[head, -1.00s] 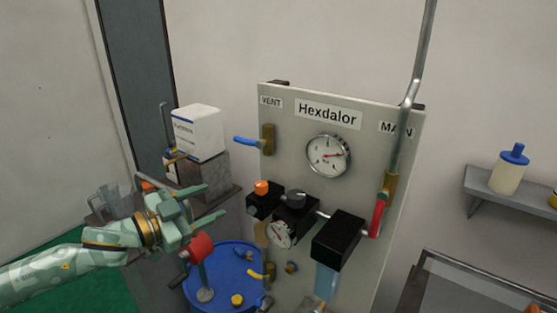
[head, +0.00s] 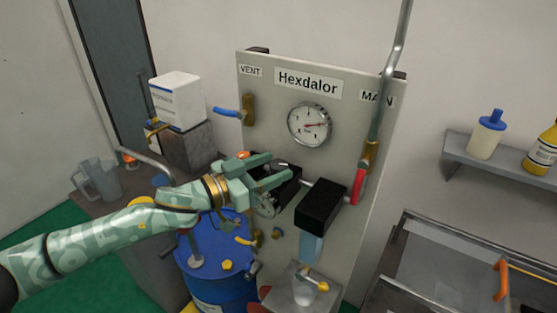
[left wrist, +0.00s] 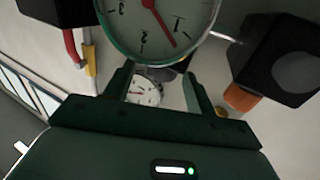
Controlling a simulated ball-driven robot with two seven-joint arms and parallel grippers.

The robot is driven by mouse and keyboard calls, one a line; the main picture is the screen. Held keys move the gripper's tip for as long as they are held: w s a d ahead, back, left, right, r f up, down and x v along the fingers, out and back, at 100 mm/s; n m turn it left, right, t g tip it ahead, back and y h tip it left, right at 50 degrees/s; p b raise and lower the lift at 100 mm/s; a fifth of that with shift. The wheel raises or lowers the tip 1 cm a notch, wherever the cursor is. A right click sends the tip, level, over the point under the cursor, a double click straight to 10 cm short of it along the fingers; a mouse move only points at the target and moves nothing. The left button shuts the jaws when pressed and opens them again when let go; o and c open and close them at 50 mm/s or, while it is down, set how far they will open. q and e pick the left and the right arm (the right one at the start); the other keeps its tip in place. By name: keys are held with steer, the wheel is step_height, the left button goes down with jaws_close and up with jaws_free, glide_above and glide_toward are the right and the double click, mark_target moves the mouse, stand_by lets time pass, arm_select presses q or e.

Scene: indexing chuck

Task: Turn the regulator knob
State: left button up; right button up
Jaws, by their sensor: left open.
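The regulator is a black block with a round gauge (head: 267,205) on its front, on the grey Hexdalor panel (head: 349,108). Its knob on top is mostly hidden behind my left gripper (head: 281,168) in the head view. That gripper is open, with its two fingers reaching toward the panel at the knob's height. I cannot tell whether the fingers touch the knob. My right gripper is not in view.
A black box (head: 319,205) with a clear bowl is right of the regulator. An orange knob (left wrist: 240,97) is close beside the gripper. A blue lever (head: 227,112), red lever (head: 358,186) and pipe (head: 391,62) border the panel. A blue drum (head: 222,260) stands below.

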arm_select(q)
steer(key=shift+x, duration=1.25)
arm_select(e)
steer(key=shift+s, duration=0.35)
arm_select(q)
steer(key=shift+a, duration=0.1)
steer(key=c, duration=1)
steer(key=shift+o, duration=0.2)
steer(key=shift+s+r+t+p, duration=0.1)
steer(key=shift+t+p, duration=0.2)
steer(key=shift+p, duration=0.3)
steer(key=shift+r+n+t+y+p, duration=0.1)
steer(key=shift+n+t+y+p, duration=0.85)
steer(key=shift+n+t+y, duration=0.05)
steer(key=shift+n+t+y+p, duration=0.4)
steer(key=shift+n+t+y, duration=0.3)
steer(key=shift+y, duration=0.1)
steer(key=shift+n+t+y, duration=0.3)
steer(key=shift+y, duration=0.1)
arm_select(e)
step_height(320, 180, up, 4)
